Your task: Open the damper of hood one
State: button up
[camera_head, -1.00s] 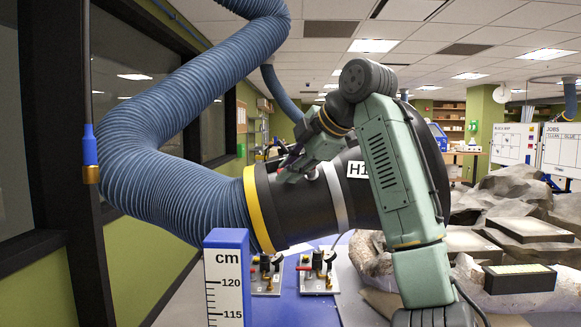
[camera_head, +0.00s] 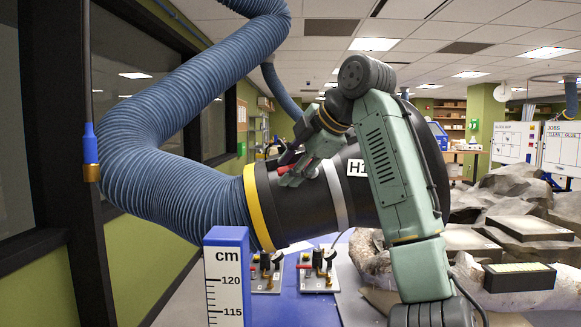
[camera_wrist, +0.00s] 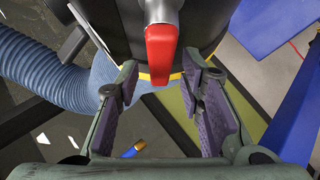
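Hood one is a black drum marked H1 (camera_head: 357,168), with a yellow ring and a pale band. A red damper handle (camera_wrist: 161,50) stands on it in the wrist view, fixed to a grey stem. A small red patch of the handle (camera_head: 284,169) shows in the head view, partly hidden by my fingers. My gripper (camera_head: 286,172) is close to the hood's side, near the yellow ring. In the wrist view my gripper (camera_wrist: 160,70) is open, with its purple-padded fingers spread to either side of the handle's free end. I see no contact with the handle.
A ribbed blue hose (camera_head: 170,185) joins the hood at left. A blue centimetre post (camera_head: 227,275) stands in front. Two small valve plates (camera_head: 318,275) lie on the blue table below. Rocks and dark trays (camera_head: 519,278) are at right.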

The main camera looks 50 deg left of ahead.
jog(key=v, duration=1.2)
dwell(0.5)
